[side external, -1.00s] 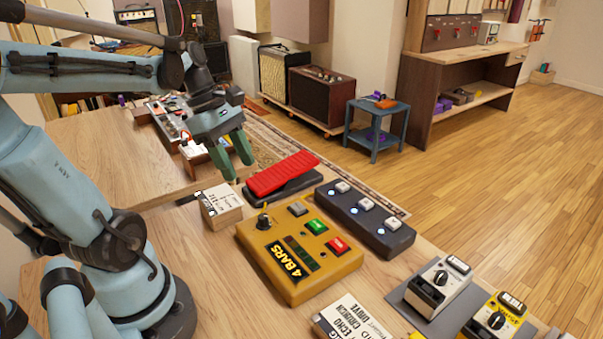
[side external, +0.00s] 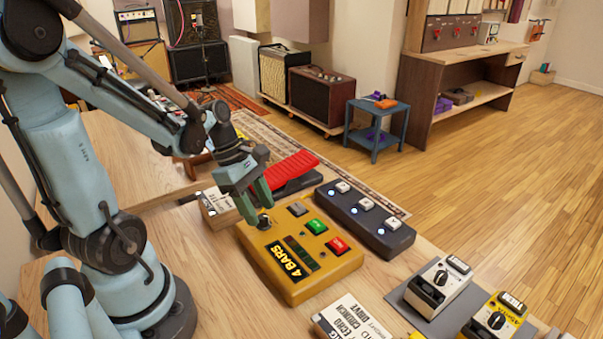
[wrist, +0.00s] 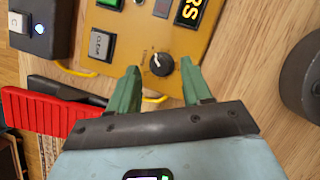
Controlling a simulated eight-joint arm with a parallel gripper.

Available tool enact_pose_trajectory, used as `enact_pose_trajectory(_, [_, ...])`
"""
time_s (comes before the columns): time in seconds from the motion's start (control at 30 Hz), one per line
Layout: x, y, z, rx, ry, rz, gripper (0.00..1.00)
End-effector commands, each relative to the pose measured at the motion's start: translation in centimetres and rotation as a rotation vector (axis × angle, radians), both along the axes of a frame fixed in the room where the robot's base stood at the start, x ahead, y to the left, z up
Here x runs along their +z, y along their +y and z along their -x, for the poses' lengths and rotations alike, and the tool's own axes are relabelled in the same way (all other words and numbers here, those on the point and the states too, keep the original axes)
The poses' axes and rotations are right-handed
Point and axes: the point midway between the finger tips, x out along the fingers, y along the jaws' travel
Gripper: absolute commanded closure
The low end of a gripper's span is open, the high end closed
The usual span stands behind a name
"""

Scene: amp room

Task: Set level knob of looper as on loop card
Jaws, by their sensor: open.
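The looper (side external: 301,267) is a yellow box on the wooden table, with a "4 BARS" display and grey, green and red buttons. Its dark level knob (wrist: 161,64) has a white pointer line and sits near a corner of the looper; in the side view it shows (side external: 264,222) just below my fingers. My gripper (side external: 257,208) has green fingers pointing down over that corner. In the wrist view my gripper (wrist: 160,78) is open, with the knob between and slightly beyond the fingertips. The loop card (side external: 217,206) stands on a wooden block behind the looper, partly hidden by my gripper.
A red pedal (side external: 292,171) and a dark switch box (side external: 365,217) with several white switches stand close behind the looper. A white pedal (side external: 438,285), a yellow pedal (side external: 497,317) and a lettered card block (side external: 347,318) stand to the right and front.

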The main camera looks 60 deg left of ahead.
Motion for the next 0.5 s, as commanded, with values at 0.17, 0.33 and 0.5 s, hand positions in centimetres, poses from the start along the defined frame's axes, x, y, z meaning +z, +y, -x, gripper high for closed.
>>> enact_pose_trajectory(0.17, [-1.1, -0.4, -0.2, -0.002, 0.000, 0.000, 0.51])
enact_pose_trajectory(0.33, [-1.4, -0.6, -0.3, 0.000, 0.000, 0.000, 0.51])
enact_pose_trajectory(0.5, [-1.4, -0.6, -0.3, 0.000, 0.000, 0.000, 0.51])
